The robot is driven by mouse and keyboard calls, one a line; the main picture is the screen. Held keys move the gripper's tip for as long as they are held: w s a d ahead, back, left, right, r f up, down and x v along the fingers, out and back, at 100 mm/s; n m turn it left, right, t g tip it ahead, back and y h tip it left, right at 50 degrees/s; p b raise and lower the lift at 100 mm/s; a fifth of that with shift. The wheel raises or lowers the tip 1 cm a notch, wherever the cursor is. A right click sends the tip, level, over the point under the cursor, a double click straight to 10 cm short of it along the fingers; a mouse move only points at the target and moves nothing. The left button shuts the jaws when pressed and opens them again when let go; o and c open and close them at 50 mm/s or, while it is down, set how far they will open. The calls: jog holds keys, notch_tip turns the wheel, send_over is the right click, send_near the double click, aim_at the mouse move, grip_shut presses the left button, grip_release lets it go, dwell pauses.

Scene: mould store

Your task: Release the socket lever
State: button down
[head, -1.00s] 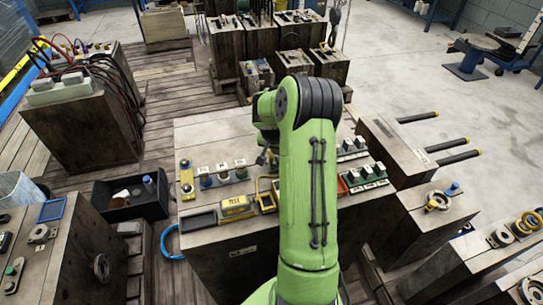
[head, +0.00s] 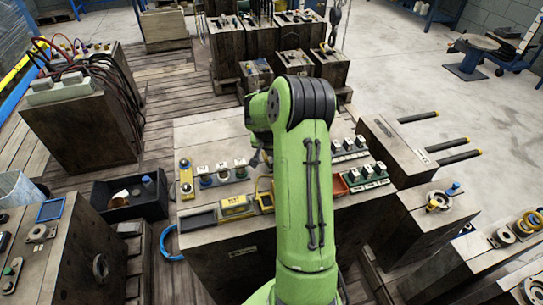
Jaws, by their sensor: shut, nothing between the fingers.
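My green arm reaches over the wooden block in the middle (head: 195,135). A small grey part of my gripper (head: 257,160) shows at the left of the arm, pointing down above the block top. It is shut and empty; most of it is hidden behind the arm. A yellow frame-like piece (head: 265,188) stands near the block's front edge, just below the gripper in the picture and partly covered by the arm. It may be the socket lever, but its position is too small to tell. A yellow label box (head: 234,203) sits to its left.
A row of white-topped knobs (head: 223,171) lies left of the gripper. Green and white switch blocks (head: 368,178) and a red tray (head: 341,187) lie right of the arm. A black bin (head: 115,205) stands left of the block. Black-handled rods (head: 455,149) stick out at right.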

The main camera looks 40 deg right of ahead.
jog(key=shift+w+a+f, duration=0.15)
jog(key=shift+w+a, duration=0.1)
jog(key=shift+a, duration=0.15)
dwell(0.3)
jog(key=shift+s+d+r, duration=0.25)
jog(key=shift+s+d, duration=0.05)
jog(key=shift+d, duration=0.25)
notch_tip(320, 180, up, 7)
jog(key=p, duration=0.4)
jog(key=shift+p, duration=0.4)
